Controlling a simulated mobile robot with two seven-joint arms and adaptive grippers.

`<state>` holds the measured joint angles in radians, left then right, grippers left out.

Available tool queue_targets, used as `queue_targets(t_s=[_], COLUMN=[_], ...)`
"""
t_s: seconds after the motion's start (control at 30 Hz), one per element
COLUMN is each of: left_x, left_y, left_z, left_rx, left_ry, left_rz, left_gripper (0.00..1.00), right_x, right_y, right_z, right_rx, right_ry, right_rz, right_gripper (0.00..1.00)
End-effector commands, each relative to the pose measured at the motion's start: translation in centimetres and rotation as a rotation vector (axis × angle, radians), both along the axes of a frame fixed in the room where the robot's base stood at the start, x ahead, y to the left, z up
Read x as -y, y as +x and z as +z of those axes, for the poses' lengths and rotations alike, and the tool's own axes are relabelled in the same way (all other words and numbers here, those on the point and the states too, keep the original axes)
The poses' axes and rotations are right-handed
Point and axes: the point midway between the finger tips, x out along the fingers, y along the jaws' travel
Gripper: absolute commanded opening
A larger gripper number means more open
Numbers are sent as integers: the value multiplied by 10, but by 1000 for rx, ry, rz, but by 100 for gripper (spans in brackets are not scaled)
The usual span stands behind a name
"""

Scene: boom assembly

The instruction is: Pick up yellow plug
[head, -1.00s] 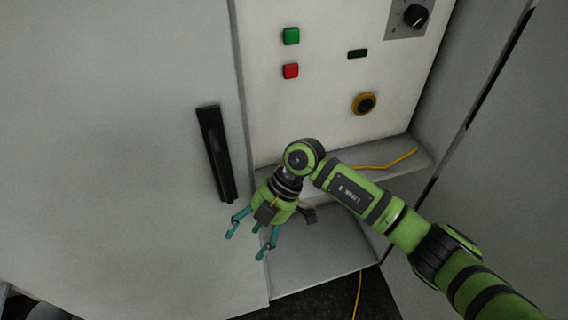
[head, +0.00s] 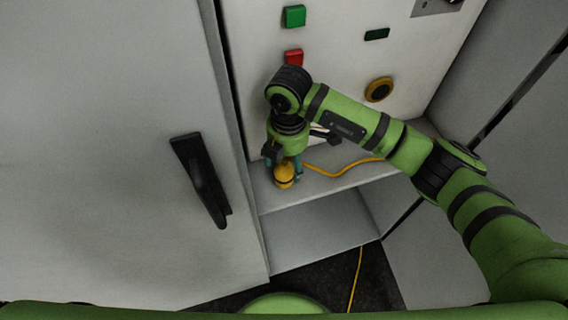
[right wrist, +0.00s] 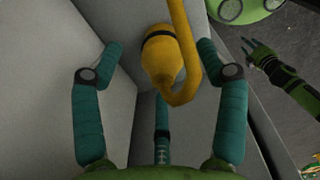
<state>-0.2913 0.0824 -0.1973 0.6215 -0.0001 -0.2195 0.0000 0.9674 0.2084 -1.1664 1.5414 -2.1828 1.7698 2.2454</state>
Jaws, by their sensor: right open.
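The yellow plug (head: 284,181) sits on the grey ledge below the control panel, with its yellow cable running off to the right. My right gripper (head: 284,168) is right at the plug in the head view. In the right wrist view the plug (right wrist: 160,58) lies between the spread teal fingers of my open right gripper (right wrist: 160,75), with gaps showing on both sides. The cable loops down in front of it. A small dark and green gripper (right wrist: 262,58), seemingly my left one, shows at the right of the wrist view; its jaws are too small to judge.
The ledge (head: 330,183) lies under the white panel with a green button (head: 294,16), a red button (head: 293,58) and a yellow ring socket (head: 379,89). The cabinet door with a black handle (head: 202,180) stands left, close to the gripper. The cable (head: 342,170) crosses the ledge.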

Motion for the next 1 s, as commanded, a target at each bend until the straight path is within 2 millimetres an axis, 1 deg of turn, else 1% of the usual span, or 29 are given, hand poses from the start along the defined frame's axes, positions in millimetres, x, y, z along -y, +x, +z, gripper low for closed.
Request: queue_targets(t_s=[0.03, 0.1, 0.17, 0.23, 0.37, 0.57, 0.6, 0.67, 0.7, 0.77, 0.8, 1.0], left_x=[0, 1, 1, 2, 3, 4, 5, 5, 5, 5, 4, 4], left_y=[-10, -19, -24, -26, -23, 0, 3, 4, 4, 3, 2, -7], left_z=[8, 15, 20, 20, 21, 22, 22, 22, 22, 22, 22, 21], left_rx=[-15, -30, -37, -40, -34, 1, 7, 10, 9, 7, 5, -8], left_ry=[0, 0, 0, -1, -2, -6, -6, -7, -7, -6, -6, -5], left_rz=[0, -1, -1, -2, -3, -4, -4, -4, -4, -4, -4, -3], left_gripper=[49, 49, 49, 49, 49, 49, 49, 49, 49, 49, 49, 49], right_x=[-2, -5, -8, -7, -7, -7, -7, -7, -7, -7, -7, -7], right_y=[-1, -1, -1, -1, 0, 0, 0, 0, 0, 0, 0, 0], right_z=[-3, -13, -23, -34, -44, -46, -46, -46, -46, -46, -46, -46], right_rx=[-4, -5, -4, -3, 0, 1, 1, 1, 1, 0, 0, 0], right_ry=[0, -1, -1, 0, 0, 0, 0, 0, 0, 0, 0, 0], right_rz=[0, 0, 0, -1, 1, 1, 1, 1, 1, 1, 1, 0], right_gripper=[74, 74, 74, 74, 74, 74, 66, 42, 26, 2, 0, 0])
